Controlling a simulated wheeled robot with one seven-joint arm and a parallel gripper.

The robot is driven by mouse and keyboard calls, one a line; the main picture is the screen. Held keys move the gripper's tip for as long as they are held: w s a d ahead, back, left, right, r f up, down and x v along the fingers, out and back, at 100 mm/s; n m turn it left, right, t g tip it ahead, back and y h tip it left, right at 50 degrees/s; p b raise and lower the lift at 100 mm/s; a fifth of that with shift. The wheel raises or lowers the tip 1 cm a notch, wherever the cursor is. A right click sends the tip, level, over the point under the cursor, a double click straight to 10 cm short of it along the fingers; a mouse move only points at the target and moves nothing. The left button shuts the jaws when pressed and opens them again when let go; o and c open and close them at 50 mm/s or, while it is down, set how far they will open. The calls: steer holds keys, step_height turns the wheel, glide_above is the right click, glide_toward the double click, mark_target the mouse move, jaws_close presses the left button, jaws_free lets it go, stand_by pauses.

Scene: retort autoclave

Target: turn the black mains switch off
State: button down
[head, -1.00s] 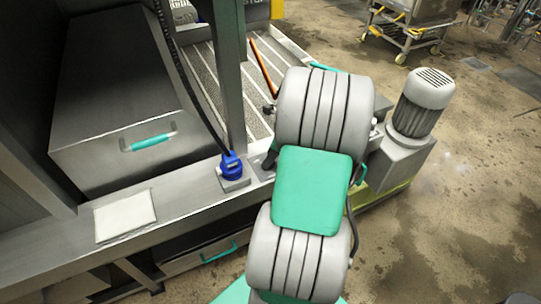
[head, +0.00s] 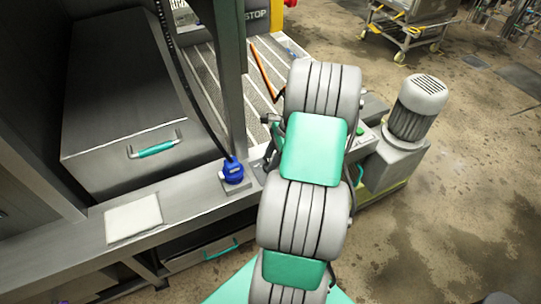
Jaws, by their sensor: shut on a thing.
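My arm reaches across the middle of the head view and covers the place around the machine's front corner. My gripper is hidden behind the arm's round grey joints, so its jaws and anything in them do not show. A small dark part (head: 269,156) shows at the arm's left edge, just right of the blue plug. It may be the black mains switch, but it is mostly covered and I cannot tell its position.
The blue plug (head: 233,171) with a black cable sits on the steel ledge (head: 190,203). A pale plate (head: 133,217) lies farther left. A steel box with a green handle (head: 156,150) is behind. A grey motor (head: 417,108) stands right; open floor lies beyond.

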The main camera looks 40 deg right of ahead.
steer(key=n+g+p, duration=0.1)
steer(key=n, duration=0.2)
steer(key=shift+w+n+y, duration=0.1)
steer(key=shift+n+y, duration=0.2)
steer(key=shift+n, duration=0.1)
steer(key=n+g, duration=0.1)
steer(key=n, duration=0.1)
steer(key=shift+n+g, duration=0.3)
steer(key=shift+n, duration=0.1)
steer(key=n+g+b, duration=0.1)
steer(key=n, duration=0.2)
steer(key=shift+w+f, duration=0.1)
steer(key=shift+n+g+h+b, duration=0.35)
steer(key=shift+n+b, duration=0.25)
steer(key=shift+n, duration=0.3)
steer(key=c, duration=0.9)
jaws_free()
